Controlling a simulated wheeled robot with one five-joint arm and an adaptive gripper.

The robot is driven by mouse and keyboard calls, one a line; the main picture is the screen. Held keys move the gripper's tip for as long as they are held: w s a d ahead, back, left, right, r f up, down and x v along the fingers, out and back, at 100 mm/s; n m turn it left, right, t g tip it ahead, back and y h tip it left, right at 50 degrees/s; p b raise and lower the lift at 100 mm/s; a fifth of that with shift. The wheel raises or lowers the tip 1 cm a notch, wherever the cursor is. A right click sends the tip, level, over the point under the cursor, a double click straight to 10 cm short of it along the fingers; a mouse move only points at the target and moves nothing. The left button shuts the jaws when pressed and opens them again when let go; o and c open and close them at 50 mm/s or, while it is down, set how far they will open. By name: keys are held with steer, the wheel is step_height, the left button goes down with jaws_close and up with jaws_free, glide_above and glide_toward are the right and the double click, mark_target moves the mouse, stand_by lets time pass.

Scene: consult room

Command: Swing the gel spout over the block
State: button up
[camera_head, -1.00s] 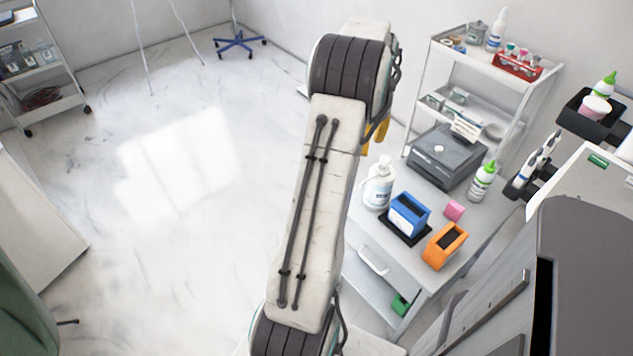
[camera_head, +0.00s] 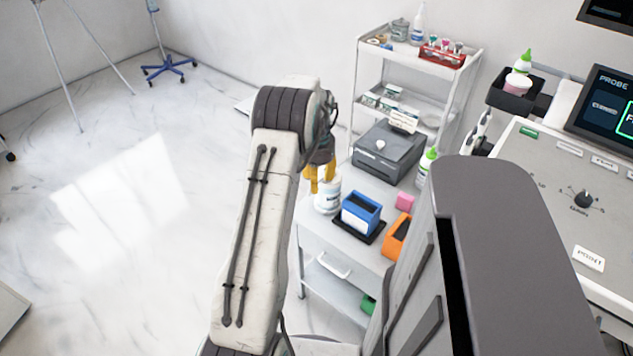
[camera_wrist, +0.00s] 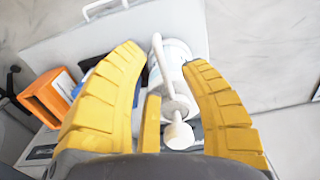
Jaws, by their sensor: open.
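The white gel bottle (camera_head: 328,192) stands on the small cart's top, its pump top hidden behind my gripper in the head view. In the wrist view the bottle (camera_wrist: 182,62) lies between my yellow fingers, with its white spout (camera_wrist: 158,58) pointing toward the picture's top, slightly left. My gripper (camera_head: 320,176) is open at the bottle's top; in the wrist view the gripper (camera_wrist: 165,60) has fingers on both sides of the pump, contact unclear. A small pink block (camera_head: 404,201) sits right of the bottle, beyond the blue holder (camera_head: 361,212).
An orange holder (camera_head: 396,236) and a grey box (camera_head: 388,150) share the cart top (camera_head: 312,224) with a green-capped bottle (camera_head: 427,163). A white shelf cart (camera_head: 354,80) stands behind. A grey console (camera_head: 540,250) blocks the right.

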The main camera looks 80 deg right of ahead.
steer(key=shift+f, duration=0.45)
jaws_close()
stand_by(0.6)
